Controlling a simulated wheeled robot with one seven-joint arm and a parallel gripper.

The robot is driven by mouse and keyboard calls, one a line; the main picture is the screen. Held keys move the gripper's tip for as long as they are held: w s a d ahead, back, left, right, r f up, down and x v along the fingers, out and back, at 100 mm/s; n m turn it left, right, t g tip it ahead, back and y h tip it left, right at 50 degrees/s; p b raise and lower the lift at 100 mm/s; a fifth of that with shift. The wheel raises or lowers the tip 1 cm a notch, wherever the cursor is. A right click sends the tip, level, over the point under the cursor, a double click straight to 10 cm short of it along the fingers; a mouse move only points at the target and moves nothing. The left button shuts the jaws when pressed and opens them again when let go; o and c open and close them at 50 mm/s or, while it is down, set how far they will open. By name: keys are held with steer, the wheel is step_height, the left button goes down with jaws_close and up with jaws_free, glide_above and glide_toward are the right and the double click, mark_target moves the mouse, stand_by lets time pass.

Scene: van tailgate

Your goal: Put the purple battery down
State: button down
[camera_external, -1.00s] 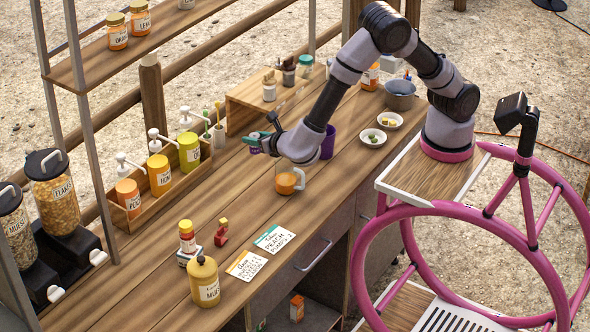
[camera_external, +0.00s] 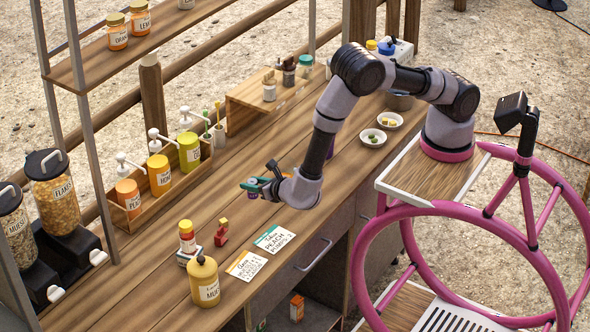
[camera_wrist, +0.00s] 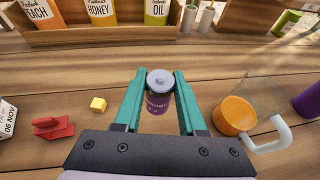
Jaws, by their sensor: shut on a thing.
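The purple battery (camera_wrist: 158,97) is a small cylinder with a grey metal top, upright between the two teal fingers in the wrist view. My gripper (camera_wrist: 158,100) is shut on it. In the external view my gripper (camera_external: 257,187) is over the middle of the wooden counter, with the purple battery (camera_external: 252,193) at its fingertips. I cannot tell whether the battery's bottom touches the counter; its lower end is partly hidden in the wrist view.
In the wrist view a glass mug of orange drink (camera_wrist: 236,114) stands close right of my gripper. A yellow cube (camera_wrist: 98,104) and red stamp-like piece (camera_wrist: 54,127) lie left. A crate (camera_wrist: 65,38) of pump bottles stands behind. Two cards (camera_external: 274,239) lie near the counter's front edge.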

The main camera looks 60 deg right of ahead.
mark_target(253, 198)
steer(key=shift+f, duration=2.85)
steer(key=shift+f, duration=0.15)
steer(key=shift+c, duration=2.4)
jaws_free()
